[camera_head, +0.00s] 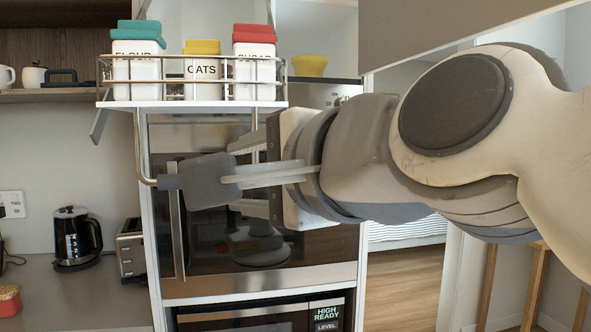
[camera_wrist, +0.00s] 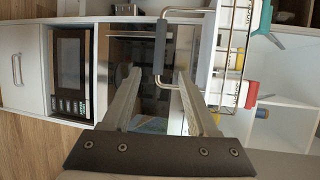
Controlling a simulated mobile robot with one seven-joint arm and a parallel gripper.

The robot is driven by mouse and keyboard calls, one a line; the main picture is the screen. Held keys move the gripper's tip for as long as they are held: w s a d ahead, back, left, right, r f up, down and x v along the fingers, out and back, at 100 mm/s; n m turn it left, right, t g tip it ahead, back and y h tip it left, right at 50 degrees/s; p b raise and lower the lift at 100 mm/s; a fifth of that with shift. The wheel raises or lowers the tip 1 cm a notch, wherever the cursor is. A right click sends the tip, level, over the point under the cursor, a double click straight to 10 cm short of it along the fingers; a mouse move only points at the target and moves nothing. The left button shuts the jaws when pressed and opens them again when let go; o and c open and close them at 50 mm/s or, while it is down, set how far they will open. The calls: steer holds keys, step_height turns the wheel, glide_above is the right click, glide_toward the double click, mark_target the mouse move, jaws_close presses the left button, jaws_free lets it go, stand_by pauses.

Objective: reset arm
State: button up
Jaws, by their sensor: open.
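My gripper (camera_head: 229,165) is open, with its two metal fingers apart and nothing held between them. Its fingertips are close to the dark grey grip of a bent metal handle (camera_head: 203,181) under the wall shelf. In the wrist view, my gripper (camera_wrist: 159,73) has the dark grip (camera_wrist: 161,46) ahead, in line with the gap between the fingers. Whether the fingers touch the grip I cannot tell. My arm reaches in from the right of the head view, bent and in front of the tall oven cabinet.
A railed shelf (camera_head: 125,104) holds white canisters with teal, yellow and red lids, just above my gripper. An oven (camera_head: 300,262) stands behind it. A kettle (camera_head: 76,238) and toaster (camera_head: 131,250) stand on the left counter.

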steer(key=shift+s+d, duration=0.2)
steer(key=s+d+f+n+g+h, duration=0.2)
steer(key=d+f+n+h, duration=0.15)
steer(key=d+f, duration=0.5)
steer(key=s+d+f+n+g+h, duration=0.1)
steer(key=d+f+n+g+h, duration=0.3)
steer(key=f, duration=0.8)
steer(key=s+d+f+n+g+h, duration=0.15)
steer(key=d+f+n, duration=0.25)
steer(key=d+f, duration=0.5)
step_height(320, 180, up, 14)
steer(key=a+p, duration=0.2)
steer(key=p, duration=1.3)
steer(key=shift+s+p, duration=0.35)
steer(key=shift+f, duration=0.1)
